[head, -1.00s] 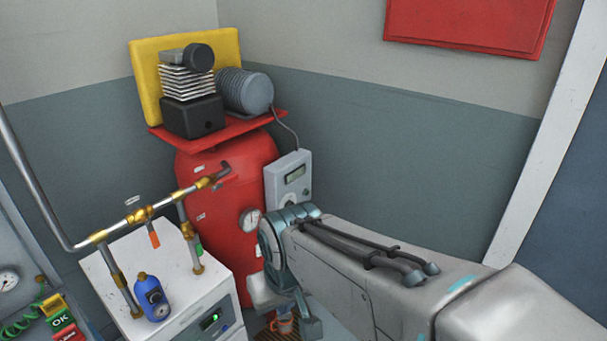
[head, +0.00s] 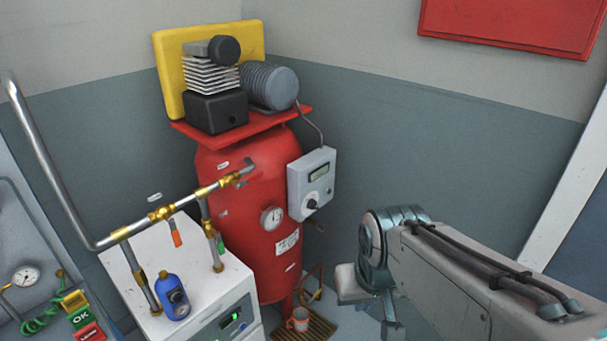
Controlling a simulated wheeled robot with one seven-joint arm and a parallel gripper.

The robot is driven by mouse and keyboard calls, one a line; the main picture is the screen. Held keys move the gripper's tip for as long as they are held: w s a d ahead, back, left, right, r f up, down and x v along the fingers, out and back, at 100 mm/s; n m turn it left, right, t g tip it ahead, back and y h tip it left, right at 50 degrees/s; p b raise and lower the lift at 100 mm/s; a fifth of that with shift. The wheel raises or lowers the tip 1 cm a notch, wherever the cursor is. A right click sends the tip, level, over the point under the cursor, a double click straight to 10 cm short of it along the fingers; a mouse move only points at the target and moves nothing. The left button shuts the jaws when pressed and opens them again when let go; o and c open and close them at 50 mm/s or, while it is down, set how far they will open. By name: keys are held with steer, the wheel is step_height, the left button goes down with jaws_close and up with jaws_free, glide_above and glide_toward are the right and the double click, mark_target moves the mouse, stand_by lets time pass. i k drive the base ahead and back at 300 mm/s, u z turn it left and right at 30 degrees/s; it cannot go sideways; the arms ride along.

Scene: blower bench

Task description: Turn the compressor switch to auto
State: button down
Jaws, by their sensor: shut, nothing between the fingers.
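The compressor's grey control box (head: 296,188) is mounted at the right side of the red tank. Its black rotary switch (head: 312,204) sits low on the front face, below a small display (head: 320,173). The switch's pointer direction and any labels are too small to read. My gripper (head: 391,328) hangs at the end of my arm, to the right of and lower in the picture than the switch, apart from it. It is shut and empty, seen from behind and partly hidden by my wrist.
The red compressor tank (head: 240,240) carries a pressure gauge (head: 271,218). A white cabinet (head: 190,317) with brass piping (head: 163,213) and a blue bottle (head: 173,297) stands left. Clear floor and wall lie right of the box.

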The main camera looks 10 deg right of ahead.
mark_target(312, 204)
steer(key=z, duration=0.45)
steer(key=i, duration=0.85)
steer(key=z, duration=0.45)
